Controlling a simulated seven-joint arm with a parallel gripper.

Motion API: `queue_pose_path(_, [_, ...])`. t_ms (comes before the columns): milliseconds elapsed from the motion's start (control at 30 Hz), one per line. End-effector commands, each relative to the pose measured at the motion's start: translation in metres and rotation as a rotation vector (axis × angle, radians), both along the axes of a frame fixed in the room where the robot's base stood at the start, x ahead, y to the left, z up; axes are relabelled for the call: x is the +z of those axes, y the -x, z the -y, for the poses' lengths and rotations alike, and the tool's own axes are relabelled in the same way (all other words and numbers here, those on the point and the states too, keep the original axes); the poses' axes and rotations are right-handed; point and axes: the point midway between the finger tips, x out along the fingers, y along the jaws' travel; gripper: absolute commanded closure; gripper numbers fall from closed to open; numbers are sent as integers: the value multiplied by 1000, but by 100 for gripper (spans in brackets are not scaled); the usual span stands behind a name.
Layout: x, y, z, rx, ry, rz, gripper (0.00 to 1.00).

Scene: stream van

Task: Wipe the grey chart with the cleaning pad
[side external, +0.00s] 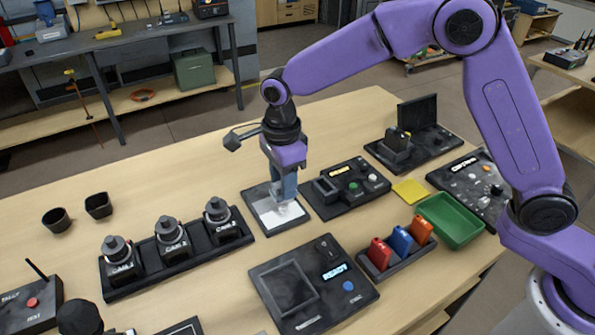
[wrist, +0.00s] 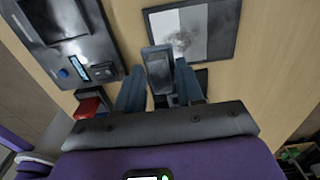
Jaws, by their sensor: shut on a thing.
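The grey chart (side external: 266,217) lies on the table as a dark-framed board with a pale face. In the wrist view the chart (wrist: 220,25) shows a lighter left part, a greyer right part and a dark smudge near the middle. My gripper (side external: 285,192) points down over the chart, its blue-grey fingers shut on the cleaning pad. In the wrist view the cleaning pad (wrist: 158,68) is a grey block between the fingertips. The pad's lower end is at or just above the chart face; I cannot tell whether it touches.
Around the chart stand a row of black cameras (side external: 168,240), a panel reading READY (side external: 287,318), a button panel (side external: 345,203), a rack with red, blue and orange pieces (side external: 402,262) and a green tray (side external: 443,236). Two black cups (side external: 56,221) stand at left. Bare table lies behind the chart.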

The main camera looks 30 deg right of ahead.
Motion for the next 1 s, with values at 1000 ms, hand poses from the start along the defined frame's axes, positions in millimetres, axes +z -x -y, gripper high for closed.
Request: queue_pose_path(1000, [-77, -18, 1, -1, 0, 0, 87])
